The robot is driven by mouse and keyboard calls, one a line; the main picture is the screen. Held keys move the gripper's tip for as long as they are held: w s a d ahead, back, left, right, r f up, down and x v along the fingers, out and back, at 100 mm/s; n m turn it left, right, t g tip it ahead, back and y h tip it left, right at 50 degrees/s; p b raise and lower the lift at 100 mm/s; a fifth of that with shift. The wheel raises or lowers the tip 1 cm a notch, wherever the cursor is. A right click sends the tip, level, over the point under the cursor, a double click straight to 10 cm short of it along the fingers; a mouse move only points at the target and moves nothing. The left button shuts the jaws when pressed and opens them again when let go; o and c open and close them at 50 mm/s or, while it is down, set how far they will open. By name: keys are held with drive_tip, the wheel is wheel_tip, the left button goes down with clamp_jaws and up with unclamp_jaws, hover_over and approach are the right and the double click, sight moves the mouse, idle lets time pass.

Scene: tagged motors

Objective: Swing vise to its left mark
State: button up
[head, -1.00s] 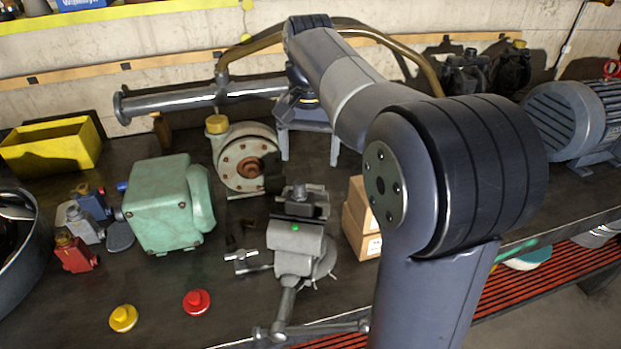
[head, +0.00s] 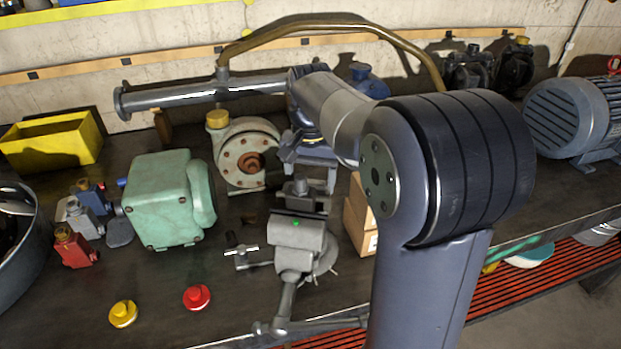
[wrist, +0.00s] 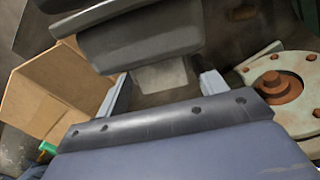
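The grey vise (head: 297,235), with a green dot on its body, stands on the dark bench in the middle of the head view. Its jaw end faces the wall and its long handle points to the front. My gripper (head: 309,176) is at the far jaw end, pointing down, partly hidden by my arm. In the wrist view the vise (wrist: 140,38) is a dark grey block just beyond my gripper (wrist: 163,78). The fingers are spread wide with a pale grey block of the vise in the gap. Contact cannot be told. I cannot make out a left mark.
A green motor housing (head: 158,205) is left of the vise, a flanged pump (head: 240,165) behind it. A cardboard box (head: 358,222) stands close on the right. Red (head: 197,298) and yellow (head: 122,313) knobs lie front left. A brass pipe (head: 335,22) arches behind my arm.

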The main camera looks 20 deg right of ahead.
drive_tip(key=c, duration=1.1)
drive_tip(key=shift+d+r+m+p, duration=0.15)
drive_tip(key=shift+m+p, duration=0.15)
drive_tip(key=shift+p, duration=0.1)
drive_tip(key=shift+c, duration=0.2)
drive_tip(key=shift+s+d, duration=0.1)
drive_tip(key=o, duration=1.4)
wheel_tip(320, 180, up, 10)
drive_tip(key=shift+r+p, duration=0.25)
drive_tip(key=shift+p, duration=0.2)
drive_tip(key=shift+f, duration=0.1)
